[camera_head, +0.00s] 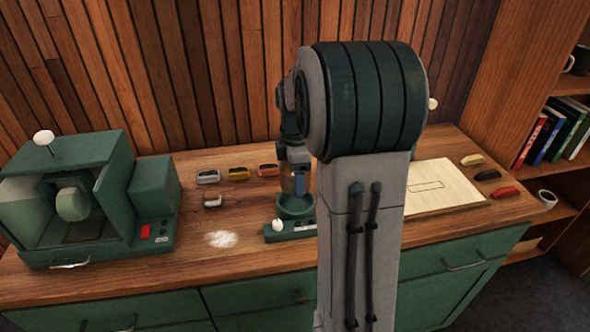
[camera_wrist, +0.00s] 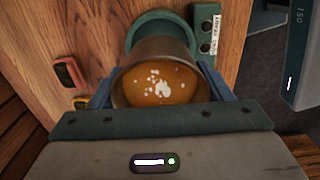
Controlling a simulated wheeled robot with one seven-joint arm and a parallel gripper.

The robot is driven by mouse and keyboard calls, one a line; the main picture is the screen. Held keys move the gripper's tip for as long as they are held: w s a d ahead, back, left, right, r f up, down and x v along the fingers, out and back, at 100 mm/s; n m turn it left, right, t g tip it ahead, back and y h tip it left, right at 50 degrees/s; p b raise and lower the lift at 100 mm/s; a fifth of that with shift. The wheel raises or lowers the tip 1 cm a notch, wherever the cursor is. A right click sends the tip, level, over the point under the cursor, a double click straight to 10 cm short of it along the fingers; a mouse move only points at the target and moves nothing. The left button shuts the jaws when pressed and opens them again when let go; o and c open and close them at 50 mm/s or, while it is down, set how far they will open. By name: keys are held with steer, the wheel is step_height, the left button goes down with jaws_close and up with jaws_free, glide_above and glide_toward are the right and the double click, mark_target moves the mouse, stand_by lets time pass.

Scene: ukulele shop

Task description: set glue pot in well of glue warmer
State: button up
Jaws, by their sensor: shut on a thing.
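The glue pot (camera_wrist: 165,48) is a metal pot filled with amber glue that has pale flecks on top. My gripper (camera_wrist: 160,88) is shut on it, with a blue finger on each side. The glue warmer (camera_head: 296,206) is a green round well on a low base with a white knob, on the wooden counter. In the head view, my gripper (camera_head: 298,182) and the pot (camera_head: 286,184) are directly over the well. The well rim also shows beyond the pot in the wrist view (camera_wrist: 150,20). I cannot tell whether the pot's base touches the well; my arm hides part of the warmer.
A green machine (camera_head: 75,195) stands at the left. A pale board (camera_head: 435,187) lies at the right, near a bookshelf.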

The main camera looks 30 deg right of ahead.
steer(key=shift+d+r+p, duration=0.1)
steer(key=shift+r+p, duration=0.2)
steer(key=shift+p, duration=0.9)
steer(key=shift+f, duration=0.2)
